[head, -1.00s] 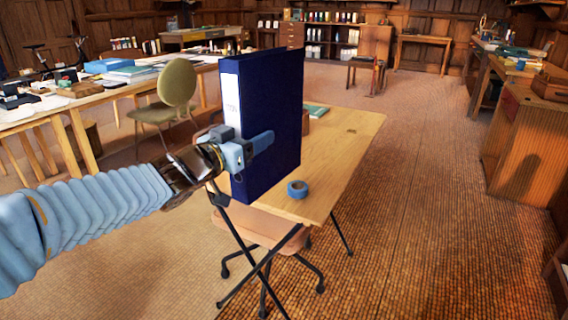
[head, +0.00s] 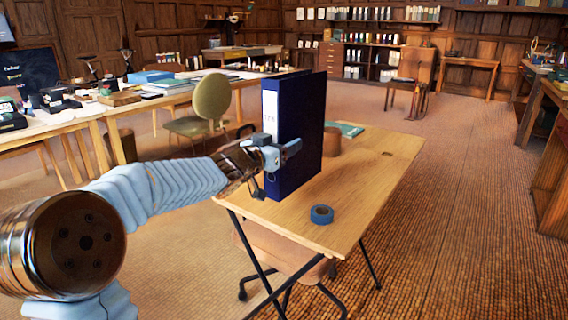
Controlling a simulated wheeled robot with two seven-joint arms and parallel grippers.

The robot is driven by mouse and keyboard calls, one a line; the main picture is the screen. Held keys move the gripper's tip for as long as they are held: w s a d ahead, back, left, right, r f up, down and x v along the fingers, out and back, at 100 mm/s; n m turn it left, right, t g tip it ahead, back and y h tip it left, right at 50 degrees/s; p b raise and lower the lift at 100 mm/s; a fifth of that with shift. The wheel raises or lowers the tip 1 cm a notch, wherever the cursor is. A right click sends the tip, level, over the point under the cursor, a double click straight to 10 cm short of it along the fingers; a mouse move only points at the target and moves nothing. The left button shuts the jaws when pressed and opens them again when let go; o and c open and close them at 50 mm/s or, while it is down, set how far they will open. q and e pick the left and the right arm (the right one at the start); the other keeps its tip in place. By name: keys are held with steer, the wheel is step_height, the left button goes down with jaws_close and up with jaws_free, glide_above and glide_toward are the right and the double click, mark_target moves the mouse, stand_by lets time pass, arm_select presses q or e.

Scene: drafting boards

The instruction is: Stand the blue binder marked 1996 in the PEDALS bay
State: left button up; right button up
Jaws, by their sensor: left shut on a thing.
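A dark blue binder (head: 305,125) with a white spine label stands upright at the wooden drafting table. The writing on the label is too small to read. My left gripper (head: 281,154) is shut on the binder, its finger lying across the lower part of the broad side near the spine. I cannot tell whether the binder's bottom touches the table top. No bay marked PEDALS can be made out; shelves with several binders (head: 371,56) stand against the far wall. My right gripper is not in view.
The wooden table (head: 370,190) holds a roll of blue tape (head: 321,214), a brown container (head: 332,142) and a green book (head: 349,129). A green chair (head: 210,101) stands behind left, beside a long cluttered table (head: 90,112). Open floor (head: 470,180) lies to the right.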

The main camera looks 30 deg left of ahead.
arm_select(q)
steer(key=f, duration=0.2)
steer(key=w+f+b, duration=0.1)
steer(key=f, duration=0.1)
steer(key=shift+a, duration=0.2)
steer(key=shift+f, duration=0.2)
steer(key=o, duration=1.5)
